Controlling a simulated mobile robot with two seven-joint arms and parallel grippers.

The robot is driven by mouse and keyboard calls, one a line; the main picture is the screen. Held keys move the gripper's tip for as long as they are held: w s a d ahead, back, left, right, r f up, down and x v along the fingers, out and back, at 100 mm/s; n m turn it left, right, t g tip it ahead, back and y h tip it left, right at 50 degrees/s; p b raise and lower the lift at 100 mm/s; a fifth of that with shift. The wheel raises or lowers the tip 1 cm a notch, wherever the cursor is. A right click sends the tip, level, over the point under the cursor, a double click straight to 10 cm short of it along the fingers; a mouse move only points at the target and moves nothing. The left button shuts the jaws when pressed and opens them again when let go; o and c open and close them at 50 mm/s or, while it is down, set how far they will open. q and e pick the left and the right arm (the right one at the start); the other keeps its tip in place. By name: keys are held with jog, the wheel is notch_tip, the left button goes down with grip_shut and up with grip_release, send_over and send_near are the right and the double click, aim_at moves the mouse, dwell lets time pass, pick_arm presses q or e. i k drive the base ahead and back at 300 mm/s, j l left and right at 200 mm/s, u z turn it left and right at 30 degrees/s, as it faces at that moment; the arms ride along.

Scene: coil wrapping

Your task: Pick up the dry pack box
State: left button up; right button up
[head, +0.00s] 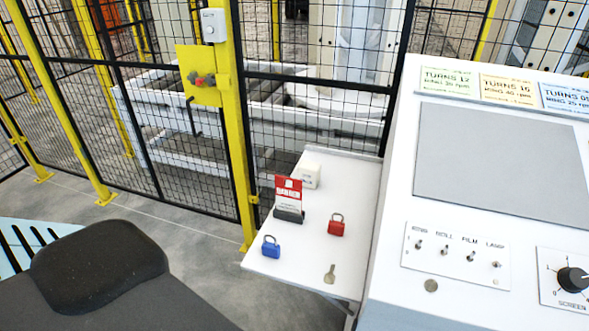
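A small white box (311,176) with faint dark print on its front stands at the back of the white side shelf (328,240). It looks like the dry pack box, but its print is too small to read. It stands just behind a red and white tag card, which is close to its lower left. Neither of my grippers shows in the head view, and nothing is touching the box.
The red tag card (288,193) stands in a dark holder. A blue padlock (270,246), a red padlock (336,225) and a key (330,274) lie on the shelf. A control console (480,200) rises right; a yellow-post mesh fence (180,140) stands behind.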

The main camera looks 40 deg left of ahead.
aim_at(308, 172)
jog(key=j, duration=1.5)
